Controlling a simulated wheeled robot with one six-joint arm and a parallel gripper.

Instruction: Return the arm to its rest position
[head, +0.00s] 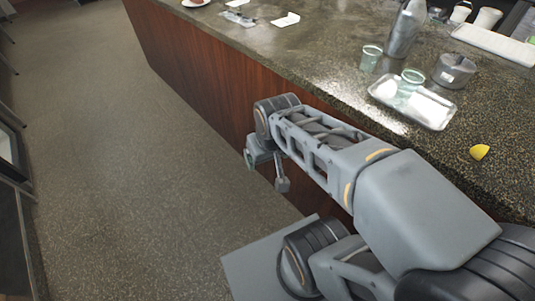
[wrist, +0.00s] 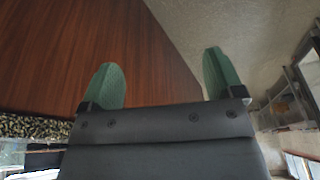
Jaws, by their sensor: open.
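My arm reaches out beside the wooden counter front, below the stone top, in the head view. My gripper (wrist: 163,80) shows in the wrist view with its two green fingers spread wide apart and nothing between them. In the head view the gripper end (head: 265,168) hangs low next to the counter's wood panel (head: 205,70), over the floor, and its fingers are mostly hidden.
The counter top (head: 320,50) holds a metal tray (head: 436,118) with a cup, another clear cup (head: 371,57), a steel shaker (head: 405,30), a round metal tin (head: 454,70) and a yellow lemon piece (head: 479,152). The floor (head: 110,150) at left is clear.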

